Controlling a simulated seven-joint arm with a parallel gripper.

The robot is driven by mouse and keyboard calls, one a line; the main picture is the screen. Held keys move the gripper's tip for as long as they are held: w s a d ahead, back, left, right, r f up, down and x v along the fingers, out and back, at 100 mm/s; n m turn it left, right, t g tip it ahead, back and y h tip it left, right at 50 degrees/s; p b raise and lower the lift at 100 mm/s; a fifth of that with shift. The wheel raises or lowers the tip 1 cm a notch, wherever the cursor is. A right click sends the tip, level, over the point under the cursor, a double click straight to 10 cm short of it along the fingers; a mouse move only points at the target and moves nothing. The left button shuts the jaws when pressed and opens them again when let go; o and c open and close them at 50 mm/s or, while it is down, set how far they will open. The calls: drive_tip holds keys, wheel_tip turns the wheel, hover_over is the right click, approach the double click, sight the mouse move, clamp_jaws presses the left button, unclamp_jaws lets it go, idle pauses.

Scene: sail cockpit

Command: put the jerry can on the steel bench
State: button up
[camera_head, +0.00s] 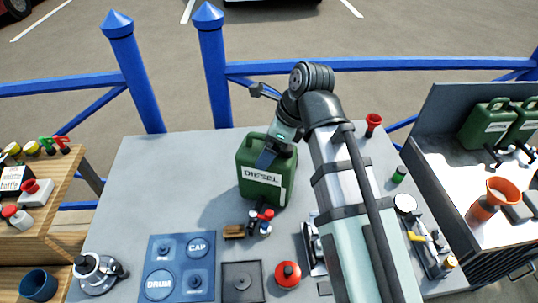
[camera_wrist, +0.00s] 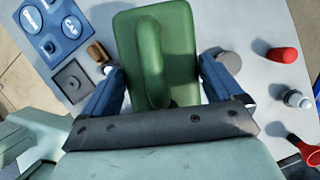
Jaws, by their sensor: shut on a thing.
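The green jerry can (camera_head: 262,190), labelled DIESEL, is upright near the back middle of the light grey bench top (camera_head: 155,190). My gripper (camera_head: 272,152) reaches it from above. In the wrist view the jerry can (camera_wrist: 182,35) fills the space between the two blue fingers of my gripper (camera_wrist: 160,85), with its handle in the middle. The fingers are shut on the can's two sides. A shadow lies on the bench to the can's left. I cannot tell whether the can's base touches the bench.
A blue board (camera_head: 178,268) marked DRUM and CAP, a red-topped pot (camera_head: 287,273) and small bottles stand in front. A red funnel (camera_head: 373,122) stands at back right. More green cans (camera_head: 487,122) stand on the right-hand unit. The bench's back left is clear. Blue railings (camera_head: 215,70) run behind.

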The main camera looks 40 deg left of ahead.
drive_tip(key=shift+r, duration=5.15)
drive_tip(key=shift+f, duration=0.1)
drive_tip(key=shift+f, duration=5.05)
drive_tip(key=o, duration=1.7)
drive_tip(key=v, duration=1.2)
